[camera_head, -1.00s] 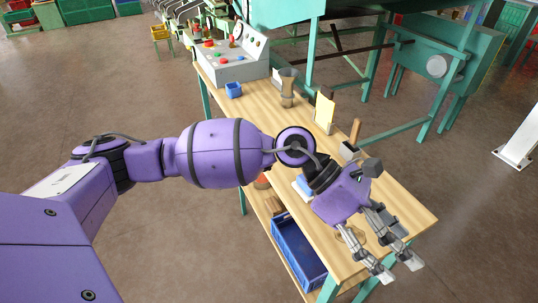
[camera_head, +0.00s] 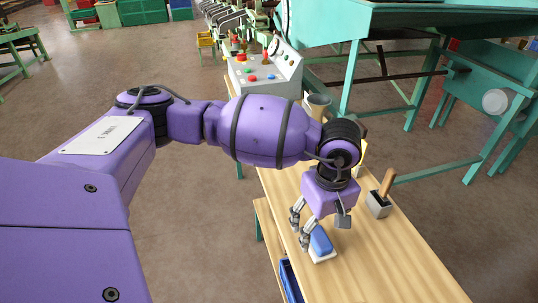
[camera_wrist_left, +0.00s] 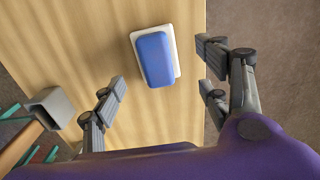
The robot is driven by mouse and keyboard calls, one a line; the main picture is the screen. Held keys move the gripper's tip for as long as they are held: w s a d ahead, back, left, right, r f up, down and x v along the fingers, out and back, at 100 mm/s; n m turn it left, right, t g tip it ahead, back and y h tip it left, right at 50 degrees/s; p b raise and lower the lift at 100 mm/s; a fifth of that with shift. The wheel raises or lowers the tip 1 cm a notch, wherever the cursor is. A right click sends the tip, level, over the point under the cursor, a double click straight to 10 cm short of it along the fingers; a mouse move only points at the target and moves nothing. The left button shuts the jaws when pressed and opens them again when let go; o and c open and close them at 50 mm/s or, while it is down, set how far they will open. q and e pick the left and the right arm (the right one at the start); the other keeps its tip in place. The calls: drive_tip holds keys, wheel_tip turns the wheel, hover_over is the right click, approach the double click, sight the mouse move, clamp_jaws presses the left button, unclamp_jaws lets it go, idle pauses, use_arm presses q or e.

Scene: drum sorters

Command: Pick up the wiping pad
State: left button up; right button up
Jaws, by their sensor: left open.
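The wiping pad is a blue block (camera_head: 320,241) on a thin white base. It lies on the wooden bench top (camera_head: 377,262) near its left edge. The pad also shows in the left wrist view (camera_wrist_left: 154,59), near the top middle. My right gripper is not in view.
A grey holder with a wooden handle (camera_head: 380,200) stands on the bench right of the gripper. A blue crate (camera_head: 290,283) sits below the bench.

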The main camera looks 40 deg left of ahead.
sight(321, 237)
use_arm(q)
drive_tip(key=f, duration=0.4)
drive_tip(key=shift+s+d, duration=0.1)
drive_tip(key=shift+d, duration=0.25)
drive_tip(key=shift+f, duration=0.45)
drive_tip(key=shift+r, duration=0.1)
drive_tip(key=c, duration=1.3)
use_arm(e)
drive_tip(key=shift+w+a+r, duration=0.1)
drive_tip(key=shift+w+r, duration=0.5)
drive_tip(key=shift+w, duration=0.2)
use_arm(q)
drive_tip(key=shift+r, duration=0.1)
